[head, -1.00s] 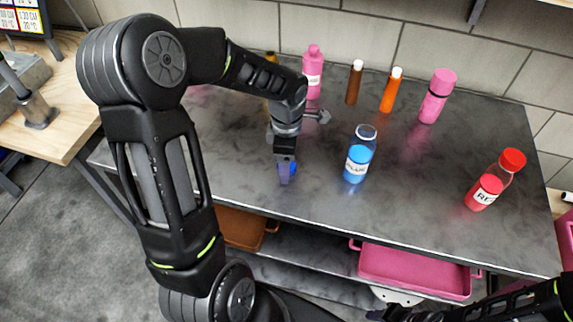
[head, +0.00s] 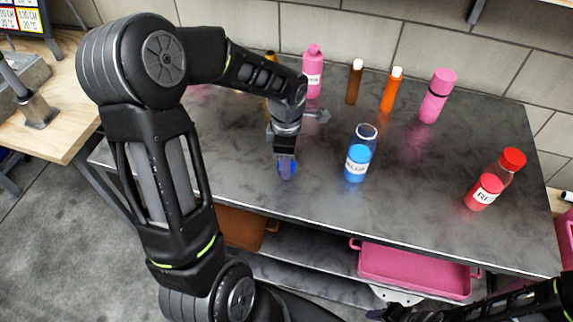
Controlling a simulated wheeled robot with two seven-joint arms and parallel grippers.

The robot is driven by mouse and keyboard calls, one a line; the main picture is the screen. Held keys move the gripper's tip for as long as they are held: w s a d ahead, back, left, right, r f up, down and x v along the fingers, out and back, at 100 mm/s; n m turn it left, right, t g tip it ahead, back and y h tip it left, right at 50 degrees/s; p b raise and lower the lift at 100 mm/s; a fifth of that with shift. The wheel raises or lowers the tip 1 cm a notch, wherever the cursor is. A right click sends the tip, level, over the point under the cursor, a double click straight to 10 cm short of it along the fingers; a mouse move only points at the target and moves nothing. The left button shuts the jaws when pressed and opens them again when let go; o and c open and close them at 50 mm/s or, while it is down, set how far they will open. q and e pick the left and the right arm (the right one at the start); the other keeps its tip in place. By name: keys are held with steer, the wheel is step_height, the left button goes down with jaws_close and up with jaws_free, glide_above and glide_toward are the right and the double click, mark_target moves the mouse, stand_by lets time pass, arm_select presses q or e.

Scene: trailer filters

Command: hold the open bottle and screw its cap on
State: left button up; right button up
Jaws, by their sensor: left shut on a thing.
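The open bottle (head: 358,160) stands upright on the dark table, with blue contents, a label and no cap on its clear neck. My left gripper (head: 286,170) points down at the table to the left of the bottle, apart from it. It is shut on the blue cap (head: 288,167), which is partly hidden by the fingers. My right arm shows at the lower right corner, low and in front of the table; I cannot make out its jaws.
A red-capped bottle (head: 494,182) stands at the right. Along the back are a pink bottle (head: 313,72), a brown bottle (head: 354,84), an orange bottle (head: 391,92) and a pink flask (head: 437,97). A pink bin (head: 414,272) sits below. The table's front middle is clear.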

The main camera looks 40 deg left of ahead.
arm_select(q)
steer(key=c, duration=0.4)
steer(key=shift+r, duration=0.1)
step_height(320, 180, up, 10)
steer(key=shift+f+b, duration=0.1)
steer(key=shift+b, duration=0.25)
stand_by(0.5)
